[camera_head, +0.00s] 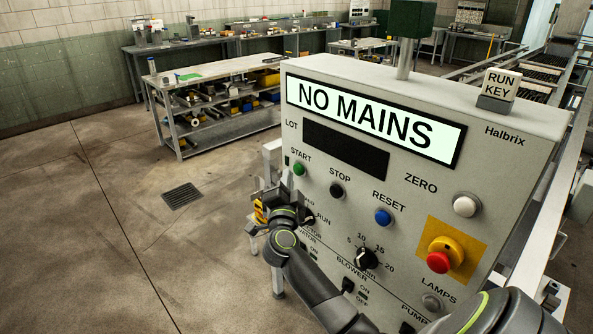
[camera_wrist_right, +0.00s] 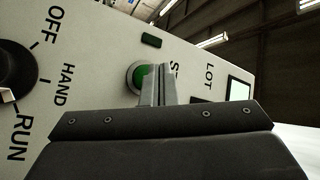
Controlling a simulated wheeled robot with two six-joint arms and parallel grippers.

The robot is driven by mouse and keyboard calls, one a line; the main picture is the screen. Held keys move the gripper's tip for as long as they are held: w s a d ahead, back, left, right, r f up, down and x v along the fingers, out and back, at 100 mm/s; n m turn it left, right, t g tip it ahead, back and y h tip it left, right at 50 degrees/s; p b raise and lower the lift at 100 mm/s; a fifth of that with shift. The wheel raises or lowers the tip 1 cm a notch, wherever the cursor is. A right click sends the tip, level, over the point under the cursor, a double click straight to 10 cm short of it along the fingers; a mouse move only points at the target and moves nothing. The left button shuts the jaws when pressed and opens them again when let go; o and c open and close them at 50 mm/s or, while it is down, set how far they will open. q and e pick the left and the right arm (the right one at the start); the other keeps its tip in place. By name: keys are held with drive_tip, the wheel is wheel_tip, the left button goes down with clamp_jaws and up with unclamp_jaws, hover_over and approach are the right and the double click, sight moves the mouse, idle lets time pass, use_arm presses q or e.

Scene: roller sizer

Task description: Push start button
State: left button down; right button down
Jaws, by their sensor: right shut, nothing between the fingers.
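The green START button (camera_head: 299,169) sits at the upper left of the grey control panel (camera_head: 470,165). In the right wrist view the green START button (camera_wrist_right: 142,78) shows in its metal ring, partly hidden behind my fingers. My right gripper (camera_wrist_right: 160,84) is shut and empty, with its fingertips pointing toward the button. I cannot tell whether the tips touch it. In the head view my right gripper (camera_head: 268,188) is at the panel's left edge, below the START button. The panel's display (camera_head: 365,117) reads "NO MAINS". My left gripper is not in view.
The panel also carries a black STOP button (camera_head: 336,190), a blue RESET button (camera_head: 383,217), a white ZERO button (camera_head: 465,205) and a red emergency stop (camera_head: 440,260). A RUN KEY block (camera_head: 498,88) stands on top. A workbench (camera_head: 215,80) is behind; the floor at left is clear.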

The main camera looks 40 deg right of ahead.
drive_tip(key=shift+s+a+p, duration=0.2)
drive_tip(key=shift+a+p, duration=0.4)
drive_tip(key=shift+a, duration=1.95)
drive_tip(key=shift+f, duration=0.1)
drive_tip(key=s+a+f+n+y+b, duration=0.1)
drive_tip(key=s+f+n+y, duration=0.2)
drive_tip(key=f, duration=0.8)
drive_tip(key=s+a+f+n+y+b, duration=0.1)
drive_tip(key=f+n+y, duration=0.2)
drive_tip(key=f+n, duration=0.55)
drive_tip(key=s+a+f+n+y, duration=0.2)
drive_tip(key=f+y, duration=0.1)
drive_tip(key=f, duration=1)
drive_tip(key=s+a+f+n+g+y+b, duration=0.25)
drive_tip(key=s+f+g, duration=0.25)
drive_tip(key=s+f, duration=1.3)
drive_tip(key=s+f+n+g, duration=0.1)
drive_tip(key=s+f+g, duration=0.2)
drive_tip(key=s, duration=0.6)
drive_tip(key=s+f+n+g, duration=0.1)
drive_tip(key=s+f+g, duration=0.2)
drive_tip(key=s+f, duration=0.4)
drive_tip(key=s+d+f+n+g+y, duration=0.1)
drive_tip(key=s+f+g, duration=0.2)
drive_tip(key=s, duration=0.9)
wheel_tip(320, 180, down, 2)
drive_tip(key=shift+s+f, duration=0.1)
drive_tip(key=shift+s, duration=0.15)
